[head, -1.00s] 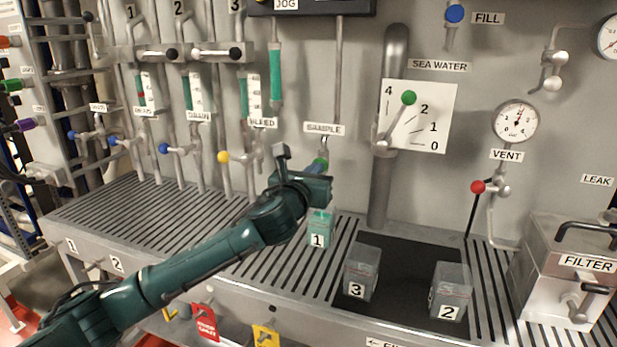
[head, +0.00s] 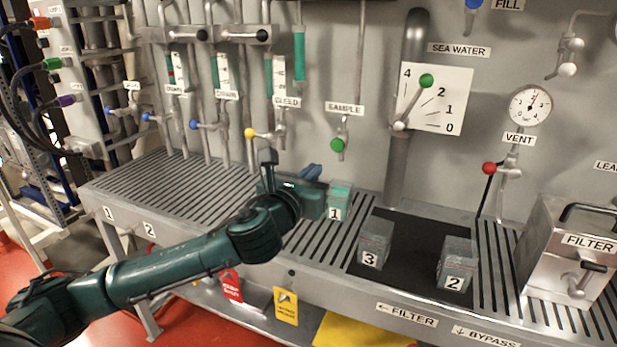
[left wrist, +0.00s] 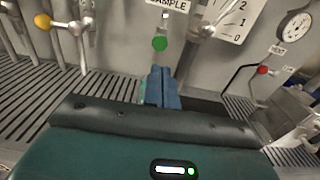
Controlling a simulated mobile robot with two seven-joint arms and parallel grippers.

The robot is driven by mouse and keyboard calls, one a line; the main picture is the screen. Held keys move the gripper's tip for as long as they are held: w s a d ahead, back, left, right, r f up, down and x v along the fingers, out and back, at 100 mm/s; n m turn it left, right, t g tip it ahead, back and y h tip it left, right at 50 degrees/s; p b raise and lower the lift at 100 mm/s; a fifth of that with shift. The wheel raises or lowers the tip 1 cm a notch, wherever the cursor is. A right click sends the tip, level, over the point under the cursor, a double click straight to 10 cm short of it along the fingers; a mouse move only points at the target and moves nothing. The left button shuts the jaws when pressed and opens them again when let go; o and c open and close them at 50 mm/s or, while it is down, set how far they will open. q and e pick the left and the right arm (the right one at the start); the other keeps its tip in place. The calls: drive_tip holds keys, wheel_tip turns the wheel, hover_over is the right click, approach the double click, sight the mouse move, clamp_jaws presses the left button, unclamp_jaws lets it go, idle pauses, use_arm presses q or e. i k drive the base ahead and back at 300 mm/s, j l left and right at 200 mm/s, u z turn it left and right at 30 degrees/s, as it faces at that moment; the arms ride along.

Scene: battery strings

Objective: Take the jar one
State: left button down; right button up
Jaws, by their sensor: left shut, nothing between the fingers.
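Jar one (head: 338,203) is a small clear box with a green tint and a "1" label, on the slatted bench below the SAMPLE tap. My left gripper (head: 312,172) is shut and empty, its blue fingers just behind and left of the jar's top. In the left wrist view the shut blue fingers (left wrist: 160,88) point toward the wall. A sliver of jar one's green (left wrist: 143,92) shows at their left; the rest is hidden behind the fingers and wrist. I cannot tell whether the fingers touch the jar. My right gripper is not in view.
Jars three (head: 374,245) and two (head: 456,264) stand on a black mat (head: 408,268) to the right. The SAMPLE tap with green knob (head: 337,145) hangs above jar one. A filter box (head: 570,255) stands far right. The slats at left (head: 150,185) are clear.

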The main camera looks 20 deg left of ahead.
sight(339, 201)
drive_tip(key=k, duration=1)
